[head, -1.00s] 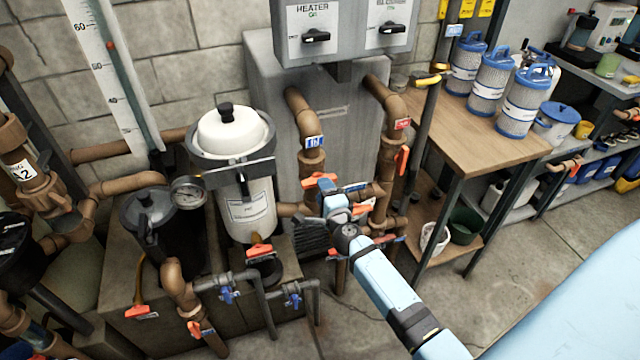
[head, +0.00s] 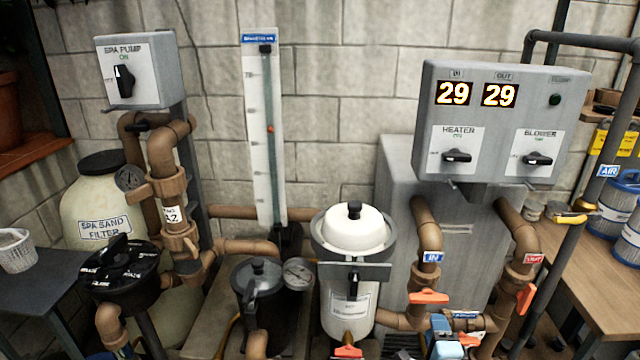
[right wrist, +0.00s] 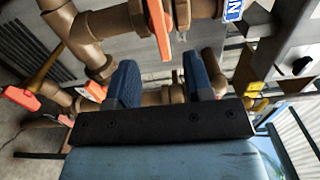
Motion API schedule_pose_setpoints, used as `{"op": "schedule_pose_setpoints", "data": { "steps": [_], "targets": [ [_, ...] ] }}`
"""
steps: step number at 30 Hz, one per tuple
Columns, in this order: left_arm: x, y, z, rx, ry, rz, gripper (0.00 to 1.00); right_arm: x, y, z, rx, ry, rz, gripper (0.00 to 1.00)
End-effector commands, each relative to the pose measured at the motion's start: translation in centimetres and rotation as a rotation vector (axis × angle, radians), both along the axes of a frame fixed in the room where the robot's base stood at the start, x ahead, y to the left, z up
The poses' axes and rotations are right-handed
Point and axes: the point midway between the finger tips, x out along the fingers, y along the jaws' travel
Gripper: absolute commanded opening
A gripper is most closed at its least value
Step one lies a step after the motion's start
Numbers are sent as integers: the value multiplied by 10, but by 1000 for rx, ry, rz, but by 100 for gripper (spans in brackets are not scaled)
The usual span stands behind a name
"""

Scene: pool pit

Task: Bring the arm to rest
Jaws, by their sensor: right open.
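My right gripper (head: 446,330), pale blue, shows at the bottom edge of the head view, among the brown pipes below the heater box; most of its arm is out of frame. In the right wrist view its two dark blue fingers (right wrist: 160,72) stand wide apart with nothing held between them. A brown pipe runs behind the fingers. An orange valve handle (right wrist: 159,28) is just beyond the gap; I cannot tell whether anything touches it. My left gripper is in neither view.
The heater box (head: 500,120) reads 29 and 29. Brown pipes with an orange handle (head: 429,297) on the IN pipe crowd the gripper. A white-lidded canister (head: 352,232) stands to the left. A wooden table (head: 590,285) with blue-topped filters is at the right.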

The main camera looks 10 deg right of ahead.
Motion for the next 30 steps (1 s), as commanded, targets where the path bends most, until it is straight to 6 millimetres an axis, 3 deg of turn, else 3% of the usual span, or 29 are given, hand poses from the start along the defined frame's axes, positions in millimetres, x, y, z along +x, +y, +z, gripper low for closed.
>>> {"op": "schedule_pose_setpoints", "data": {
  "steps": [5,9,15,25,26,30],
  "targets": [
    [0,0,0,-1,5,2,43,-31,40,-10,-261,59,156,47],
    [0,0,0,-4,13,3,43,-81,93,-30,-628,152,378,47],
    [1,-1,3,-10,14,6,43,-154,143,-61,-1075,281,639,47],
    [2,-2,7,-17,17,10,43,-242,167,-86,-1565,442,878,47],
    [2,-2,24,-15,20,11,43,-237,166,-67,-1557,435,868,47],
    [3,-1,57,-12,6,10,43,-237,164,-39,-1560,433,861,47]
  ]
}}
